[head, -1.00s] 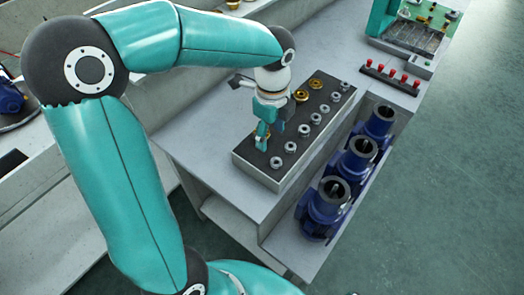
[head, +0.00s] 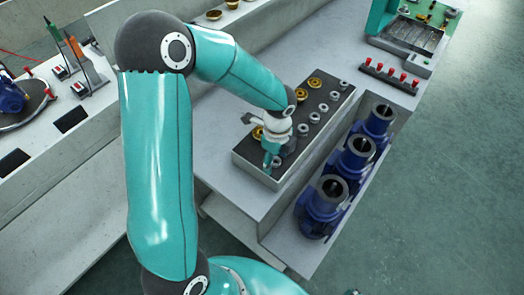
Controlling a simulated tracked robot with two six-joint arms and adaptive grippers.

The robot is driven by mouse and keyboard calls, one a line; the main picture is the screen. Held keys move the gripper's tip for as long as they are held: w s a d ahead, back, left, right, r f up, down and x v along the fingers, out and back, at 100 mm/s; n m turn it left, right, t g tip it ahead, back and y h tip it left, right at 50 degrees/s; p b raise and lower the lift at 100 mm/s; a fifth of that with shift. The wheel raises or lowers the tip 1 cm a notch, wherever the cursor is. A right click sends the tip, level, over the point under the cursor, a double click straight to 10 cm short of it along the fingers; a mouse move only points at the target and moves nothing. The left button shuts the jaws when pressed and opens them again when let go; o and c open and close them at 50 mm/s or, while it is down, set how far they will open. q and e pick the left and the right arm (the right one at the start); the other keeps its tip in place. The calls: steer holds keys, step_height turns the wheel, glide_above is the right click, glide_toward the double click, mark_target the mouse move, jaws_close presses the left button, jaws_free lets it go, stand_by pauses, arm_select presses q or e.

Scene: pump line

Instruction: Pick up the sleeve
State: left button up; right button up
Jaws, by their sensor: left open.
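A dark-topped tray (head: 240,157) on the grey bench holds a row of silver ring-shaped parts, such as this one (head: 314,117), and a row of gold ones, such as this one (head: 314,83). The frames do not show for certain which of these is the sleeve. My left gripper (head: 270,161) is open and points down over the near end of the tray, close to the nearest silver ring (head: 277,161). I cannot tell whether it touches that ring. The wrist hides part of the tray. My right gripper is not in view.
Several blue pump housings (head: 322,200) stand in a lower trough right of the tray. A strip with red pegs (head: 390,75) and a green-framed fixture (head: 412,35) are at the back right. Tools and a blue part (head: 10,95) stand on the left bench.

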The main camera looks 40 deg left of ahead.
arm_select(q)
jaws_close()
stand_by(0.3)
steer(key=shift+r, duration=0.15)
